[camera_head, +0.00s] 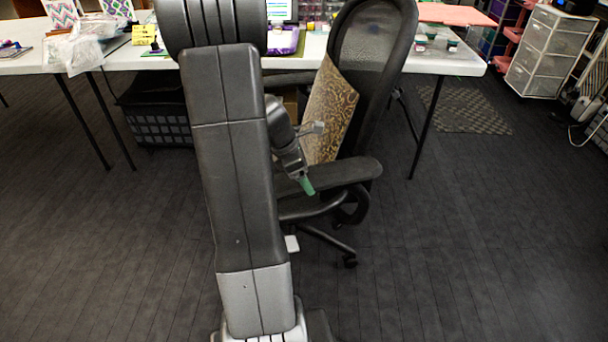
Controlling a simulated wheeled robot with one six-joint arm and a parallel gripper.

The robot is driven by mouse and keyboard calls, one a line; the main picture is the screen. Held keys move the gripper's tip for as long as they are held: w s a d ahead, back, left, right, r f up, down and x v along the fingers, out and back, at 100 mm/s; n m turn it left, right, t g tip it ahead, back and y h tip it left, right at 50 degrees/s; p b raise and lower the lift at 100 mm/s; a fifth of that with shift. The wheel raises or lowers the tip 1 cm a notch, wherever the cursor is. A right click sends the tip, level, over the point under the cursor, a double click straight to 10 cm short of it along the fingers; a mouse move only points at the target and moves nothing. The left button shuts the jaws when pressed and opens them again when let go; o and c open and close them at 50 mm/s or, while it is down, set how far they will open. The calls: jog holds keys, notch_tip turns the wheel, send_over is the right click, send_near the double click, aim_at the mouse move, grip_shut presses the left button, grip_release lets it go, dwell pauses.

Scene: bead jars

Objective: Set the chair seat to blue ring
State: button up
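A black office chair (372,45) with a mesh back stands in front of the white table, partly behind my arm. A patterned gold-brown board (330,110) leans upright on it and covers much of the seat area. The chair's near armrest (345,172) shows just right of my gripper. My gripper (304,182) points down and right, in front of the board. A small green piece shows at its tip; I cannot tell whether it is a fingertip or a held thing. I cannot make out a blue ring anywhere.
The white table (455,62) runs across the back, with small jars, a purple tray (285,42) and plastic bags (75,48) on it. A black crate (155,110) sits beneath. A drawer unit (545,55) stands at right.

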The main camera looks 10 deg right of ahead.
jog(key=shift+r, duration=0.7)
jog(key=shift+f, duration=0.1)
jog(key=o, duration=1.4)
jog(key=p+v, duration=0.4)
jog(key=v, duration=0.9)
jog(key=shift+a+r, duration=0.2)
jog(key=shift+r, duration=0.1)
jog(key=shift+f, duration=0.1)
